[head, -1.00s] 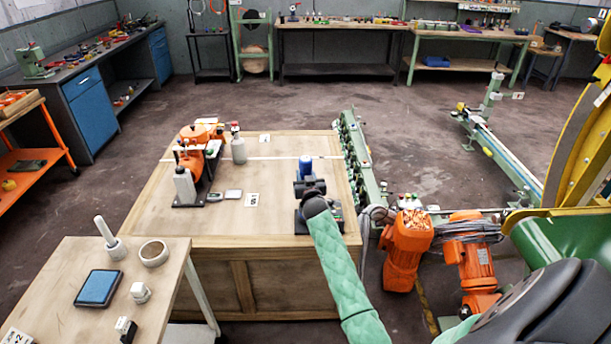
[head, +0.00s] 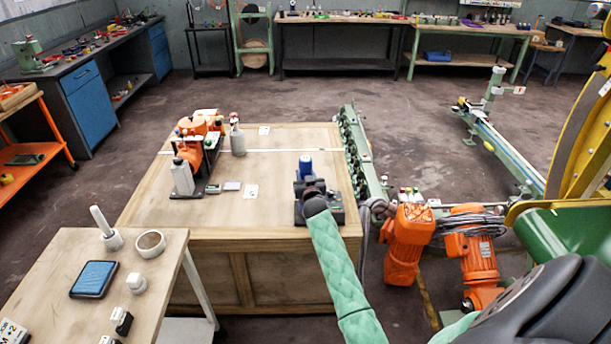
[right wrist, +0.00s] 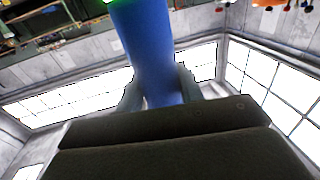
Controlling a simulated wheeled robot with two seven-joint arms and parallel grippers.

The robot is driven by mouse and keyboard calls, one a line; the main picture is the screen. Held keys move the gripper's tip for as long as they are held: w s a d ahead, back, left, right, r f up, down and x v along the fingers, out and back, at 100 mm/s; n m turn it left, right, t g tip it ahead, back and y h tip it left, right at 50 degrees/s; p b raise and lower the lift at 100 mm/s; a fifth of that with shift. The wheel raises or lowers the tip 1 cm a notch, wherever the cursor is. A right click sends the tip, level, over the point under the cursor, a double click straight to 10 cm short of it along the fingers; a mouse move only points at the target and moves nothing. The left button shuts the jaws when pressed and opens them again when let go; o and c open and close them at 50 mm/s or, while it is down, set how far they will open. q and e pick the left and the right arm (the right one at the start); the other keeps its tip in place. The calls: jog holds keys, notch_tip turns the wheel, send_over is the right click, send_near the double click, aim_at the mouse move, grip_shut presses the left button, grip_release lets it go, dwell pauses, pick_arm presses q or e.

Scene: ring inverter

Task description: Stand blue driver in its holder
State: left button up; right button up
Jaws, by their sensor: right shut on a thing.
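The blue driver (head: 305,166) is upright in the head view, with its blue part above my right gripper (head: 311,184). The right wrist view shows its thick blue shaft (right wrist: 147,50) between the two fingers, so the gripper is shut on it. The gripper is over the front right part of the wooden bench (head: 265,222). A dark block (head: 338,214) sits beside and partly behind my wrist; I cannot tell whether it is the holder. The driver's lower end is hidden. My left gripper is not in view.
A dark rack (head: 211,170) with orange tools and a white bottle (head: 182,178) stands on the bench's left part. A green rail (head: 357,152) runs along the right edge. A smaller table (head: 60,250) is at the front left.

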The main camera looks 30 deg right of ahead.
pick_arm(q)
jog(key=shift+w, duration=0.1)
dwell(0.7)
